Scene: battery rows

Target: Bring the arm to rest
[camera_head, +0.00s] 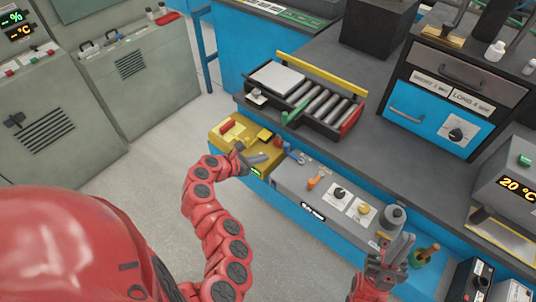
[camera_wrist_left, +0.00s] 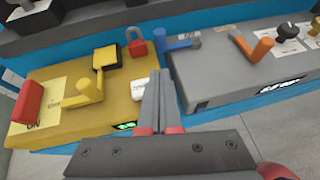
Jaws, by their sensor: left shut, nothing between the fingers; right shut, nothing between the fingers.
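My left gripper (camera_head: 258,158) is shut and empty in the head view. It is over the front right part of the yellow box (camera_head: 218,142), near the gap beside the grey panel (camera_head: 292,180). In the left wrist view, my left gripper (camera_wrist_left: 158,95) has its grey fingers together with nothing between them. They point at the gap between the yellow box (camera_wrist_left: 60,122) and the grey panel (camera_wrist_left: 225,80). I cannot tell whether they touch anything. My right gripper (camera_head: 398,245) is shut and empty, at the lower right near the panel's right end.
The yellow box carries a red switch (camera_wrist_left: 27,100), a yellow lever (camera_wrist_left: 90,90) and a red padlock (camera_wrist_left: 138,45). The grey panel has a blue handle (camera_wrist_left: 178,43) and an orange handle (camera_wrist_left: 255,48). A roller tray (camera_head: 310,105) stands behind. Left floor is clear.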

